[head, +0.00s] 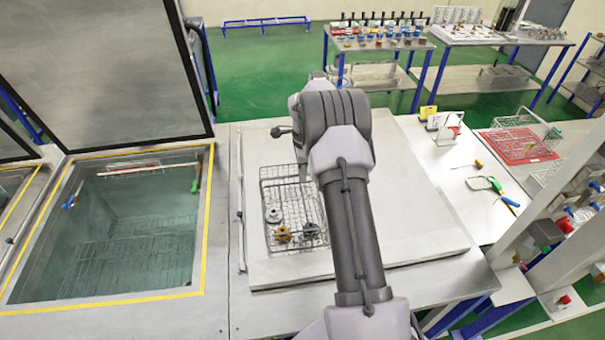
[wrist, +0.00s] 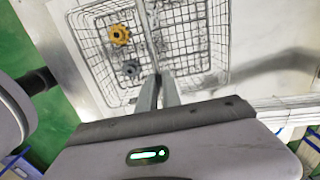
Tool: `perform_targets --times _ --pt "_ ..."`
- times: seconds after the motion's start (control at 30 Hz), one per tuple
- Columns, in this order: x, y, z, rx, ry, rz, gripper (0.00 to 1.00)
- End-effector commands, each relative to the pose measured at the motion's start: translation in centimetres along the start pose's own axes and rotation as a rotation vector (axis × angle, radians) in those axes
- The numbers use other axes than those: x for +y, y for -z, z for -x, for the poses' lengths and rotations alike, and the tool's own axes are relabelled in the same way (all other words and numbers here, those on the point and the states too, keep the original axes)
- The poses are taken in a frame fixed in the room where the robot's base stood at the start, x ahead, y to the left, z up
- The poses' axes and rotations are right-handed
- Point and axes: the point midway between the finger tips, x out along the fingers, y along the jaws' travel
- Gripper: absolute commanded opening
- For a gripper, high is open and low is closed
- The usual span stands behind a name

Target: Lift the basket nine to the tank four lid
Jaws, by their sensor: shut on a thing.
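A wire basket (head: 268,185) is over the closed grey lid (head: 425,225), left of my arm, with a yellow gear-like part, a grey one and a pale round part inside. In the wrist view the basket (wrist: 88,65) fills the upper middle, holding the yellow and a grey part. My gripper (wrist: 161,82) is shut on the basket's thin handle bar, at its near side. No basket or tank number is readable.
An open tank (head: 207,240) with yellow edging and liquid is on the left, its raised lid (head: 100,70) behind. Blue-legged tables stand at the back.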

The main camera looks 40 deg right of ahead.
Motion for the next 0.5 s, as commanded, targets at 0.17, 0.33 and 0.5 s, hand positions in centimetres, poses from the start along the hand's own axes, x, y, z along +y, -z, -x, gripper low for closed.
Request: perform_targets --times 0.17,0.33,0.5 --pt "0.31 0.02 -0.81 0.000 -0.009 0.000 0.00" --pt "0.40 0.02 -1.19 0.000 -0.012 0.000 0.00" --pt "0.43 0.03 -1.41 0.000 -0.013 0.000 0.00"
